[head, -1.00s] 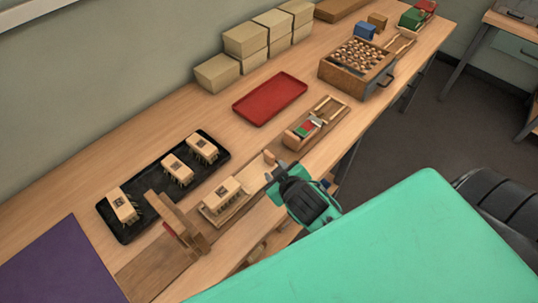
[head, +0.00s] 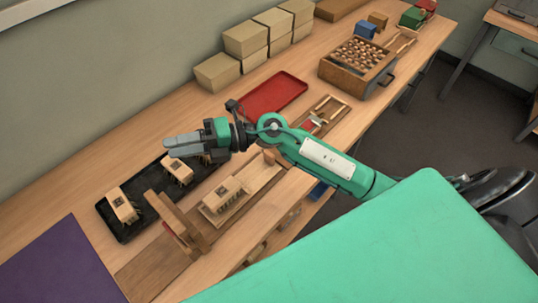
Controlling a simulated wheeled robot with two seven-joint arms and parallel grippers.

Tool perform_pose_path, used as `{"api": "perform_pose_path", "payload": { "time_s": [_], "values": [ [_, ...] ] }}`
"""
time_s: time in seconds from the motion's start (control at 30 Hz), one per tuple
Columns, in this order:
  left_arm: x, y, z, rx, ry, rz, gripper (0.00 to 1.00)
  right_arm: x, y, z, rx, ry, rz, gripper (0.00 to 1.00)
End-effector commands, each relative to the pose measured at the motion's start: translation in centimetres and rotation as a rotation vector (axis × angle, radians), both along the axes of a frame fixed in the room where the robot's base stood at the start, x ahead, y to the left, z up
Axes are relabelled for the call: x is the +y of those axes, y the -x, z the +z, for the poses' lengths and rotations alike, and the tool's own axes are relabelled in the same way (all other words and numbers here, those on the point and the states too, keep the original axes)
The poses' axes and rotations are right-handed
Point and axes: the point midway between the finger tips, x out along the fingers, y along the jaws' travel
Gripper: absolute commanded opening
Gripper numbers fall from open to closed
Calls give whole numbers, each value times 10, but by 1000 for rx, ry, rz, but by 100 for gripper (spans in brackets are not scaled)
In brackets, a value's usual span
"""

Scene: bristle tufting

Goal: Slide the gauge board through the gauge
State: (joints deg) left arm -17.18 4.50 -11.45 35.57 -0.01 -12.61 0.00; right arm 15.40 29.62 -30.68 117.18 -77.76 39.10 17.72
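The gauge (head: 176,226) is a brown wooden arch standing on a long wooden base at the front left of the bench. The gauge board (head: 212,215) is a pale board just right of the arch, on the wooden track; a tufted block (head: 223,195) sits on it. My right gripper (head: 166,146) is above the black tray, behind the gauge board and apart from it. Its grey fingers point left; their opening is unclear and I see nothing held. My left gripper is not in view.
The black tray (head: 122,238) holds tufted blocks (head: 122,205); my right gripper partly covers its far end. A red tray (head: 285,87), cardboard boxes (head: 245,38) and a wooden box with several holes (head: 350,75) stand further along. A purple mat (head: 45,265) lies at the left.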

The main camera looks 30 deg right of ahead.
Motion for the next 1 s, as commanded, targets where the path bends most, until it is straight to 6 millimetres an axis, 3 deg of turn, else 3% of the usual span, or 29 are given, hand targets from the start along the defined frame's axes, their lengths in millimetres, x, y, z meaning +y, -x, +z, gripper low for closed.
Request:
{"api": "perform_pose_path", "payload": {
  "time_s": [0.13,0.23,0.43,0.6,0.7,0.83,1.0],
  "values": [
    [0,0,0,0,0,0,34,-9,2,-38,-75,315,142,36],
    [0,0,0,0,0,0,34,-28,-1,-66,-99,543,213,36],
    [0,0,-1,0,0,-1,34,-100,-21,-107,-74,1017,289,36],
    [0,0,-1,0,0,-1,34,-173,-40,-115,5,1369,281,36],
    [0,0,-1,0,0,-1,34,-206,-46,-111,55,1511,263,36],
    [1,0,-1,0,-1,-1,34,-228,-49,-107,97,1605,245,36],
    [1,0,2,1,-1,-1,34,-233,-49,-114,111,1628,245,36]
  ]
}}
